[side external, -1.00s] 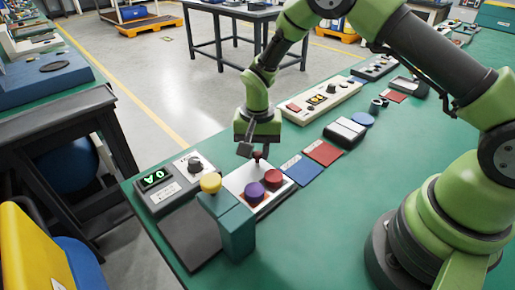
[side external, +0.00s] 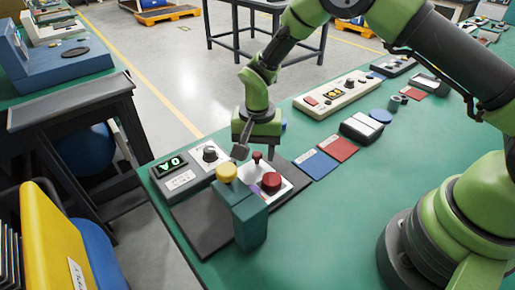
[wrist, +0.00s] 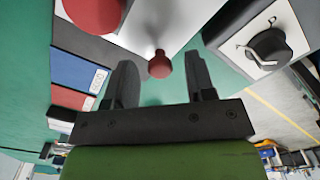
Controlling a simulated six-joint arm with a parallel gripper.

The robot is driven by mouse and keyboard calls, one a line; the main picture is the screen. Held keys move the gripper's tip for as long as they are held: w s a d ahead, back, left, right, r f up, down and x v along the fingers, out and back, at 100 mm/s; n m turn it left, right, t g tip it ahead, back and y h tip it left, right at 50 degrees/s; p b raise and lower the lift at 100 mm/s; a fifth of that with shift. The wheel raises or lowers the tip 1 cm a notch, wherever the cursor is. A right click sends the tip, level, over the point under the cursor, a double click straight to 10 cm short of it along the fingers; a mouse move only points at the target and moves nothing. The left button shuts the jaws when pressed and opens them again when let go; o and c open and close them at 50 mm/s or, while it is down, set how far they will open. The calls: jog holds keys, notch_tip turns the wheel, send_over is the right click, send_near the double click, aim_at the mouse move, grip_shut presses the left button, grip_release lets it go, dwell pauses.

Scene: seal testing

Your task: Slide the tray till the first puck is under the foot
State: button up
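The white tray (side external: 282,190) lies partly behind the teal press stand (side external: 250,222), which has a yellow button (side external: 227,172) on top. A red puck (side external: 271,180) sits on the tray; it also shows in the wrist view (wrist: 93,12). Only a sliver of the purple puck (side external: 254,189) shows beside the stand; the foot is hidden. The tray's small dark-red knob (side external: 257,156) stands upright. My gripper (side external: 243,151) is low beside it. In the wrist view the fingers (wrist: 160,78) are apart, with the knob (wrist: 159,65) between their tips and gaps on both sides.
A dark plate (side external: 205,225) lies around the stand. Blue (side external: 318,165) and red (side external: 338,149) squares lie to the right. The green bench in front is clear.

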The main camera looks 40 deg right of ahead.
notch_tip(320, 180, up, 10)
dwell(0.6)
jog(key=w+d+f+m+g+y, duration=0.1)
jog(key=w+d+m+g+y, duration=0.1)
jog(key=d+m+y, duration=0.25)
jog(key=shift+h, duration=0.25)
jog(key=x, duration=1)
jog(key=shift+a+r, duration=0.15)
jog(key=shift+a, duration=0.1)
grip_shut()
